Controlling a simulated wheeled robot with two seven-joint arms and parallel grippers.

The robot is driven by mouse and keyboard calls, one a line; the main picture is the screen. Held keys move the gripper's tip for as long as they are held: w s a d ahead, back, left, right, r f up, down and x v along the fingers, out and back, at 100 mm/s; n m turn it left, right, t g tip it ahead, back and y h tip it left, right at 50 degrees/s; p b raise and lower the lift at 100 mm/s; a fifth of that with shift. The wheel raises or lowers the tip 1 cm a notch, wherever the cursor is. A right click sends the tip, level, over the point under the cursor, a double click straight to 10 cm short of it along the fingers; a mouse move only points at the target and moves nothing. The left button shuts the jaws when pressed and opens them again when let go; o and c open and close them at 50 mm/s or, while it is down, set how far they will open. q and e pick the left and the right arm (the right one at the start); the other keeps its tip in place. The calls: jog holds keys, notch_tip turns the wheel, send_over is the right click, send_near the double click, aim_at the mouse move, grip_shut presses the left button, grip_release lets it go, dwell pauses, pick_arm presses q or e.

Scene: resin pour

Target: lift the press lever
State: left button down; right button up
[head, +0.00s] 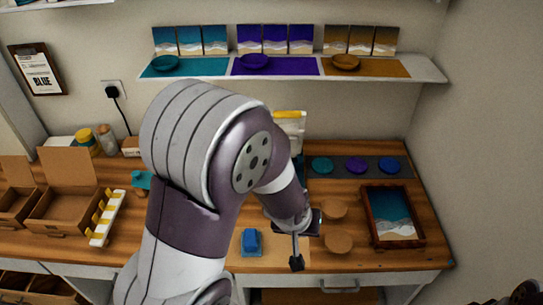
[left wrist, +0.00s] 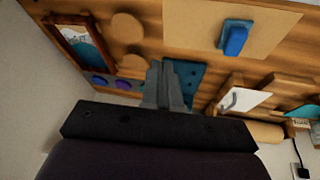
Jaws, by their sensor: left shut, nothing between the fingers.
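I cannot make out the press lever clearly; my left arm hides much of the bench middle in the head view. A white upright piece with a yellow part (head: 289,118) shows behind the arm, and I cannot tell if it belongs to the press. My left gripper (head: 316,222) is over the bench, left of two round brown discs. In the left wrist view its grey fingers (left wrist: 168,68) are together and empty, in front of a teal plate (left wrist: 196,72). I cannot tell whether they touch anything.
A blue block (head: 251,241) lies on a pale sheet at the front. A framed picture tray (head: 373,236) stands to the right, with coloured discs (head: 356,165) behind. A shelf (head: 425,71) hangs above.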

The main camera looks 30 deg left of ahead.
pick_arm(q)
jog(key=w+a+f+n+t+y+b, duration=0.35)
jog(key=w+a+n+t, duration=0.2)
jog(key=w+n, duration=0.25)
jog(key=a+r+n+t+y+b, duration=0.3)
jog(key=a+r+n+t+y, duration=0.5)
jog(key=n, duration=0.4)
jog(key=w+p+x, duration=0.1)
jog(key=p+x, duration=0.2)
jog(key=x, duration=1.1)
jog(key=shift+d+f+g+h+p, duration=0.35)
jog(key=shift+d+f+g+h, duration=0.05)
jog(key=shift+f+g+h, duration=0.05)
pick_arm(e)
jog(key=f, duration=0.2)
jog(key=a+f, duration=0.1)
jog(key=shift+w+f, duration=0.3)
jog(key=shift+f, duration=0.1)
pick_arm(q)
jog(key=shift+s, duration=0.1)
jog(key=shift+w+a+r+b, duration=0.25)
jog(key=shift+w+r+b, duration=0.15)
jog(key=shift+r, duration=0.1)
jog(key=shift+w+a+r+b, duration=0.25)
jog(key=shift+w+r+b, duration=0.15)
jog(key=shift+r, duration=0.05)
pick_arm(e)
jog(key=shift+s+d+f, duration=0.15)
jog(key=shift+f, duration=0.6)
